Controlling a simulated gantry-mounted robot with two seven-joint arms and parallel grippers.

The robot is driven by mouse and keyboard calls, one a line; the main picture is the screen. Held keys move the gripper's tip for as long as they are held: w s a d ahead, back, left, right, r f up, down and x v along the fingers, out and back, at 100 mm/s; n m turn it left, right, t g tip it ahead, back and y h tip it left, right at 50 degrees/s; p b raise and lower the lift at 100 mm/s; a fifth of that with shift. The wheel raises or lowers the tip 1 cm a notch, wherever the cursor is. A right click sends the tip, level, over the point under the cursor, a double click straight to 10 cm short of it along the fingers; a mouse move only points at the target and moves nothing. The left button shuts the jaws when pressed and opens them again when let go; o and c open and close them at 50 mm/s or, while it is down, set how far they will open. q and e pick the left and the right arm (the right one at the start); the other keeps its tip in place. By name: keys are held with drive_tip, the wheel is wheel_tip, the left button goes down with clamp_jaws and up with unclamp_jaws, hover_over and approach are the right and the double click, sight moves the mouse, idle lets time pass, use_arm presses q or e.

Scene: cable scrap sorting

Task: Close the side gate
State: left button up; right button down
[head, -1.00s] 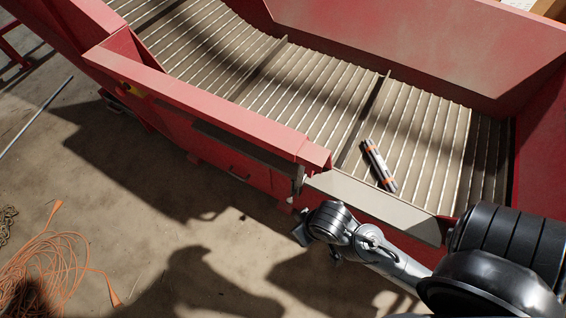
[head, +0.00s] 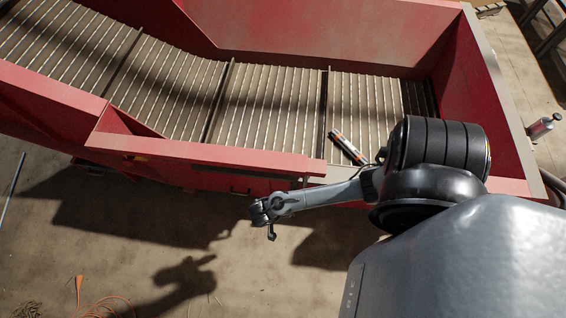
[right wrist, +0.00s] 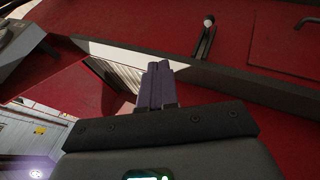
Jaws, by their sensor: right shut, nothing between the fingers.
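The side gate looks like the red panel (head: 215,158) along the near wall of a red trough. To the right of its end, a pale sill (head: 340,172) shows at a gap in the wall. My right gripper (head: 270,231) is on the near side of the panel, left of its right end, and looks apart from it. In the right wrist view its purple fingers (right wrist: 155,84) are together and empty. Beyond them are a red surface (right wrist: 285,28) and a white knob (right wrist: 208,21) on a dark slotted bracket. My left gripper is not in view.
A grey stick with orange bands (head: 347,147) lies on the ribbed trough floor (head: 270,105) near the gap. The ground in front is mostly clear, with orange cord (head: 105,305) at bottom left. A red-and-grey cylinder (head: 541,127) stands at far right.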

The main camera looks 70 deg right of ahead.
drive_tip(key=w+d+r+p, duration=0.3)
drive_tip(key=w+r+p, duration=0.3)
drive_tip(key=r, duration=0.4)
use_arm(q)
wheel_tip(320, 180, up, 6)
drive_tip(key=b, duration=0.2)
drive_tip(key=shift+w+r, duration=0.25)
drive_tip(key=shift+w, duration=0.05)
use_arm(e)
drive_tip(key=s+d+f+t, duration=0.1)
drive_tip(key=s+d+f, duration=0.4)
drive_tip(key=d+f, duration=0.1)
drive_tip(key=shift+s+f+h, duration=0.3)
drive_tip(key=shift+s+f, duration=0.05)
drive_tip(key=shift+f, duration=0.4)
drive_tip(key=shift+d, duration=0.1)
